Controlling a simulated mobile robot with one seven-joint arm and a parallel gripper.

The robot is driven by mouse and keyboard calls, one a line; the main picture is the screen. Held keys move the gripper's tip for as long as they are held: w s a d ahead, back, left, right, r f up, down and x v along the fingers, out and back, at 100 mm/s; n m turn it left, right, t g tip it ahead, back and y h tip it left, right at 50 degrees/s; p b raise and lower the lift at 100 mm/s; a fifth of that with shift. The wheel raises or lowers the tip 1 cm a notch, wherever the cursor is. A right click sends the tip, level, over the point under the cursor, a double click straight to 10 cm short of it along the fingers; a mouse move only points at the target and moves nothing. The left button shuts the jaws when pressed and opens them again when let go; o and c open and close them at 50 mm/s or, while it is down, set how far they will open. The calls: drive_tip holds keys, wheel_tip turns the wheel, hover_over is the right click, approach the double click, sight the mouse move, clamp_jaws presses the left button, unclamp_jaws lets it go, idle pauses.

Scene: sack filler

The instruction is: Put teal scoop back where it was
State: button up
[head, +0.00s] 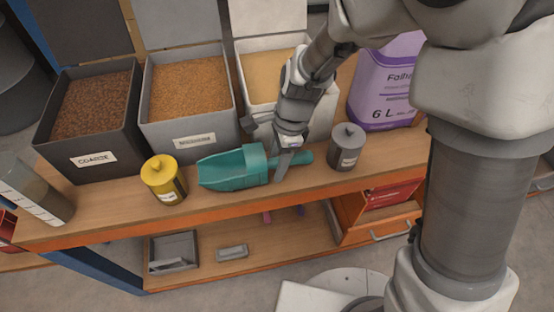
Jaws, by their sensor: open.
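The teal scoop (233,169) lies on the wooden bench top, its wide end to the left and its handle (305,157) to the right. It sits in front of the grey and white bins, between a yellow canister and a grey canister. My gripper (282,170) reaches down over the near end of the scoop's handle, just right of the scoop's body. Its jaws are open. A finger hides part of the handle, and I cannot tell whether it touches it.
The yellow canister (163,180) and grey canister (346,147) stand close on either side.

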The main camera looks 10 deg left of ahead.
drive_tip(key=r+p, duration=0.1)
drive_tip(key=r, duration=0.2)
drive_tip(key=d+r+p, duration=0.1)
drive_tip(key=r+p, duration=0.1)
drive_tip(key=r, duration=0.2)
drive_tip(key=w+r+p, duration=0.1)
drive_tip(key=r, duration=0.3)
drive_tip(key=shift+d, duration=0.4)
drive_tip(key=s+d+r+n+t+h, duration=0.1)
drive_tip(key=s+d+r+n+t, duration=0.2)
drive_tip(key=d+r+n, duration=0.3)
drive_tip(key=s+d+r+n+t+h, duration=0.1)
drive_tip(key=s+d+r+n+t, duration=0.2)
drive_tip(key=d, duration=1.2)
drive_tip(key=s+r+n, duration=0.3)
drive_tip(key=r, duration=0.2)
drive_tip(key=shift+s+d+r+n+t+p, duration=0.2)
drive_tip(key=shift+d+r+n+t+p, duration=0.1)
drive_tip(key=shift+d+r+n, duration=0.1)
drive_tip(key=shift+r, duration=0.1)
